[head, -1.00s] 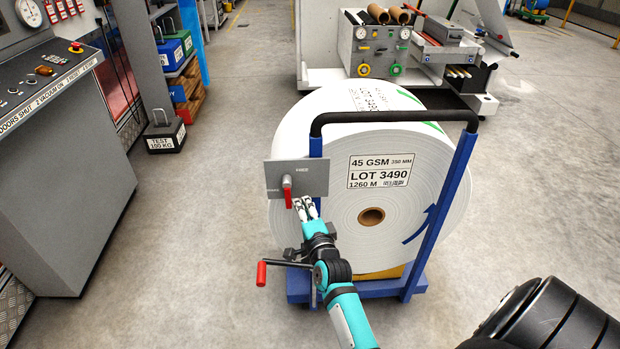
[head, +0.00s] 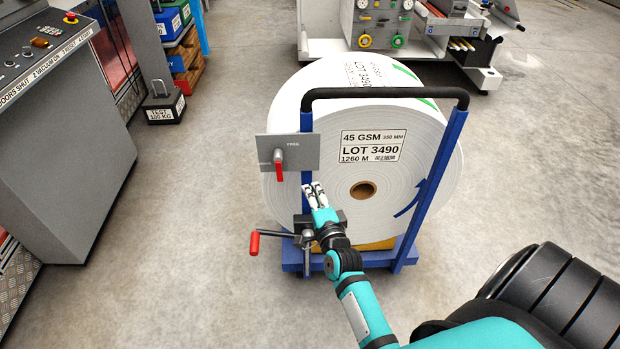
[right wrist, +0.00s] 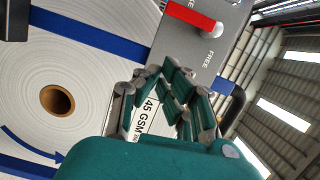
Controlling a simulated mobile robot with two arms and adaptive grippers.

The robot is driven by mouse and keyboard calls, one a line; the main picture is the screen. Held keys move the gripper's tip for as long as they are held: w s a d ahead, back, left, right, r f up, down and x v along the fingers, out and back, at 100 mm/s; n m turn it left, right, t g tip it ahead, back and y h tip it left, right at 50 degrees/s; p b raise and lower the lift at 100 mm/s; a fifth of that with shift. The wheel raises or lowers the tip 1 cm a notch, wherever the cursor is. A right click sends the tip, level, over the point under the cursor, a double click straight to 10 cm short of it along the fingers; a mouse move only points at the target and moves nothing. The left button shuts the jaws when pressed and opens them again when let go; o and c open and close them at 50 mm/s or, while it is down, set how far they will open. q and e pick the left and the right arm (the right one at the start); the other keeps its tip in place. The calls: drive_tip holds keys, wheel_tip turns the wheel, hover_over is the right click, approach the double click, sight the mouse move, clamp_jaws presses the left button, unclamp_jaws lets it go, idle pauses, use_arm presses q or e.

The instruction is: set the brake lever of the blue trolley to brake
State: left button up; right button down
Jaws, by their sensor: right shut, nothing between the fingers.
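The blue trolley (head: 436,190) carries a large white roll. A grey plate (head: 305,150) on its left post bears the red brake lever (head: 279,171), which hangs down from its pivot. The word FREE is readable on the plate near the pivot; a brake marking is not readable now. My right gripper (head: 313,187) is shut and empty, to the right of the lever's lower end and apart from it. In the right wrist view, the red lever (right wrist: 193,16) lies beyond the fingers (right wrist: 172,85), beside the plate's FREE marking. My left gripper is not in view.
A crank with a red handle (head: 254,243) sticks out left, low on the trolley. The white roll (head: 400,180) stands close behind my right gripper. A control console (head: 60,150) stands at the left, with clear floor between it and the trolley.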

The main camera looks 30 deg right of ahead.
drive_tip(key=p+v, duration=0.1)
drive_tip(key=v, duration=0.4)
drive_tip(key=shift+s+d, duration=0.1)
drive_tip(key=shift+d, duration=0.05)
drive_tip(key=s+a+f+n+g+y, duration=0.2)
drive_tip(key=s+a+f+n+g, duration=0.15)
drive_tip(key=f, duration=0.65)
drive_tip(key=s+a+f+n+g+y, duration=0.2)
drive_tip(key=s+a+f+n, duration=0.25)
drive_tip(key=f, duration=0.65)
drive_tip(key=s+a+f+n+g+y, duration=0.1)
drive_tip(key=s+a+f+n+g, duration=0.3)
drive_tip(key=f, duration=0.6)
drive_tip(key=s+d+f+n+g, duration=0.1)
drive_tip(key=s+f+n+g, duration=0.2)
drive_tip(key=s, duration=1.1)
drive_tip(key=s+d+f+n+g, duration=0.2)
drive_tip(key=s+f+n+g, duration=0.1)
drive_tip(key=s+f+n, duration=0.5)
drive_tip(key=s+f, duration=0.3)
drive_tip(key=s, duration=0.4)
drive_tip(key=shift+f, duration=0.25)
